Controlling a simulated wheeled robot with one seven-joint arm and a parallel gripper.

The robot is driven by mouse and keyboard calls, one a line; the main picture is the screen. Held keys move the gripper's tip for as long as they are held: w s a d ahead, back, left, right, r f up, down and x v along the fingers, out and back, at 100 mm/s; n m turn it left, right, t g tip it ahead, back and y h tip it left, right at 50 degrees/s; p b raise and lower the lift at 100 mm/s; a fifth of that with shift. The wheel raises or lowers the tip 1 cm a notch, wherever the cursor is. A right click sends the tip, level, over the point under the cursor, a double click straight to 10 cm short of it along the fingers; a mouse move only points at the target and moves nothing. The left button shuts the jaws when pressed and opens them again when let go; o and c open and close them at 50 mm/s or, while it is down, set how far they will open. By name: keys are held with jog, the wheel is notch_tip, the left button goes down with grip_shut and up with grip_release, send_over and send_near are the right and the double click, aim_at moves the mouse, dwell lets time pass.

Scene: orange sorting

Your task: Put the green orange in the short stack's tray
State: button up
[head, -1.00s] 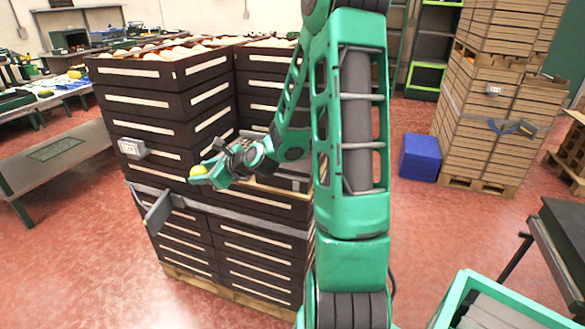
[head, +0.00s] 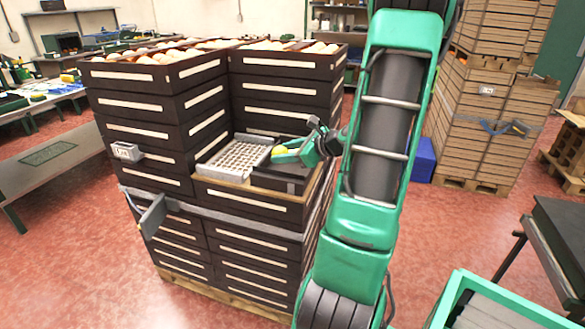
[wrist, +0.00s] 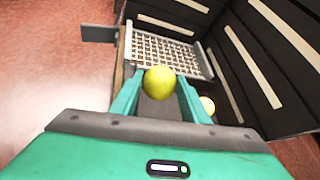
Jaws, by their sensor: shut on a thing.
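The green orange (wrist: 160,82), yellow-green, is between the fingers of my gripper (wrist: 158,95), which is shut on it. In the head view the orange (head: 279,150) and my gripper (head: 287,151) are over the short stack, near its right side. The short stack's top tray (head: 245,205) is dark with a pale label strip and lies lower than the stacks around it. A grey grid insert (head: 236,158) covers its left part; the right part is dark and open. In the wrist view the grid (wrist: 165,52) lies beyond the orange. The gap between orange and tray is unclear.
Taller stacks of dark crates (head: 150,105) filled with oranges stand left of and behind the short stack. In the wrist view a pale yellow round fruit (wrist: 207,104) shows beside the right finger. A wooden crate stack (head: 480,125) and a blue box (head: 424,160) stand to the right.

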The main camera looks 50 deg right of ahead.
send_over(297, 174)
jog(key=f, duration=0.4)
jog(key=shift+a+f, duration=0.2)
jog(key=shift+f, duration=2.05)
jog(key=o, duration=1.1)
jog(key=v, duration=1.2)
jog(key=shift+s, duration=0.1)
